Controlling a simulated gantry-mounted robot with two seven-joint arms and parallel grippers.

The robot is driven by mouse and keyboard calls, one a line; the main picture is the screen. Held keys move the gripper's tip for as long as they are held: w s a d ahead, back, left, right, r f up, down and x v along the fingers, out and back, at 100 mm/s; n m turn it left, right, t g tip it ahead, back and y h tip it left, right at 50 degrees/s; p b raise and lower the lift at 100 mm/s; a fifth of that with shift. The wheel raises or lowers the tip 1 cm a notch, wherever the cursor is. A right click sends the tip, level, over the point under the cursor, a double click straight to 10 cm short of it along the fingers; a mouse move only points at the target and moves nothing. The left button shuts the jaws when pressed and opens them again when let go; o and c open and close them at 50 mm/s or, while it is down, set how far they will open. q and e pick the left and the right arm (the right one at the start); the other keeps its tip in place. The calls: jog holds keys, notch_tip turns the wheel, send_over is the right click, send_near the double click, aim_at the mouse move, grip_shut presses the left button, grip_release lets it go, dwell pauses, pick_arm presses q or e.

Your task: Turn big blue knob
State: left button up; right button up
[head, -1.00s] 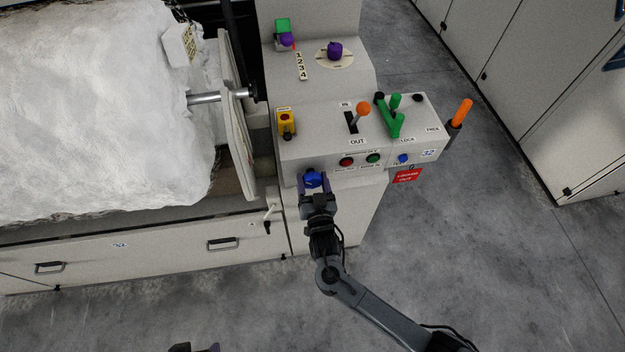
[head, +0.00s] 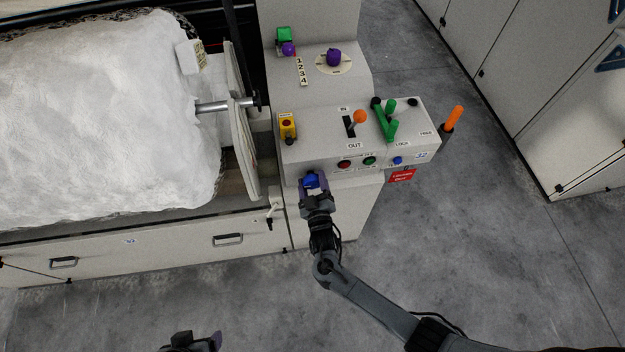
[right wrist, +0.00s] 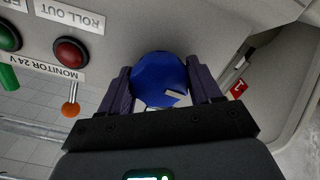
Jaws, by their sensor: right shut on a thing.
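The big blue knob (head: 311,181) is on the lower front of the grey control panel (head: 320,105). In the right wrist view it is a round blue knob (right wrist: 155,76) with a small white mark near its lower right edge. My right gripper (head: 313,184) is shut on the knob, with one purple finger on either side of it, as the right wrist view also shows (right wrist: 160,85). My left gripper (head: 196,342) is partly in view at the bottom edge of the head view, away from the panel, and cut off by the frame.
Near the knob are a red button (head: 344,164), a green button (head: 369,160) and a small blue button (head: 397,160). Above are an orange-topped lever (head: 359,117), green levers (head: 391,130) and a purple knob (head: 333,57). A large white fibre roll (head: 100,110) lies left. Floor is open in front.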

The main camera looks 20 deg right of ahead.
jog(key=shift+f+n, duration=0.1)
jog(key=shift+n, duration=0.3)
jog(key=o, duration=1)
jog(key=shift+o, duration=0.2)
jog(key=shift+s, duration=0.15)
jog(key=p+v, duration=0.2)
jog(key=v, duration=0.8)
jog(key=shift+s, duration=0.3)
